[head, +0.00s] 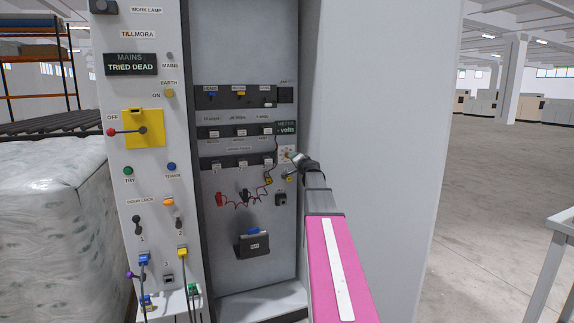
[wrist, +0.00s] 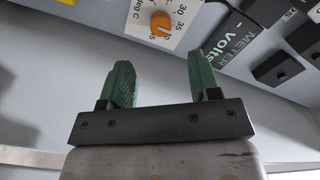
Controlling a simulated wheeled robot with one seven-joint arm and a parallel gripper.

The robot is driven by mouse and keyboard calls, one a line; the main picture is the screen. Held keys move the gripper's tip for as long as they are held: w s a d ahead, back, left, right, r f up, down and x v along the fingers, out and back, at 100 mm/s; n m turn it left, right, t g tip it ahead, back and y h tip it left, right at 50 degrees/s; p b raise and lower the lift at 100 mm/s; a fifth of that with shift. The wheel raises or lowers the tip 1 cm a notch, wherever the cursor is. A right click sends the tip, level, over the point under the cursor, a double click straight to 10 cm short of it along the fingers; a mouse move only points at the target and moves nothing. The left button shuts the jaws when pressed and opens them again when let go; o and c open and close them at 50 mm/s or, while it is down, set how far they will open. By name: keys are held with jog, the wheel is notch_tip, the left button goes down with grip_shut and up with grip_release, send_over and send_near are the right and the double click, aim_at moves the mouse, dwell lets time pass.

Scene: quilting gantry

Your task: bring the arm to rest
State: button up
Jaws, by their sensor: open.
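My arm (head: 335,265), with a pink cover and a white stripe, reaches up from the bottom of the head view toward the open cabinet. My gripper (head: 294,158) is at its far end, small in that view, in front of the panel near the meter. In the wrist view my gripper (wrist: 166,80) shows two green fingers standing well apart with nothing between them. An orange knob (wrist: 161,22) on a white scale marked in deg C lies beyond the fingers. I cannot tell how far the fingertips are from the panel.
The cabinet's left panel carries a yellow switch plate (head: 143,128) with a red-tipped handle. Red and black leads (head: 232,200) and a black holder (head: 253,243) are inside. A wrapped pallet (head: 60,230) stands left. Open floor (head: 490,170) lies right, with a grey metal frame (head: 555,255) at the edge.

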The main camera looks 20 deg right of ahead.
jog(key=s+a+f+n+g+y, duration=0.1)
jog(key=s+a+f+n+g, duration=0.15)
jog(key=s+a+f, duration=0.45)
jog(key=s+a+f+n+g+y, duration=0.2)
jog(key=s+a+f+g, duration=0.2)
jog(key=a+f, duration=0.55)
jog(key=s+a+f+n+g+y, duration=0.1)
jog(key=s+a+f+n+g, duration=0.2)
jog(key=s+a+f, duration=0.5)
jog(key=s+a+f+n+g+h, duration=0.1)
jog(key=s+a+f+g+h, duration=0.1)
jog(key=s+f+g, duration=0.2)
jog(key=s+a+f+n+g+h, duration=0.2)
jog(key=s+f+g, duration=0.2)
jog(key=s+f, duration=0.7)
jog(key=s, duration=0.8)
jog(key=shift+s+a+f+h, duration=0.2)
jog(key=shift+a+f+h, duration=0.05)
jog(key=shift+a+h, duration=0.1)
jog(key=shift+g, duration=0.25)
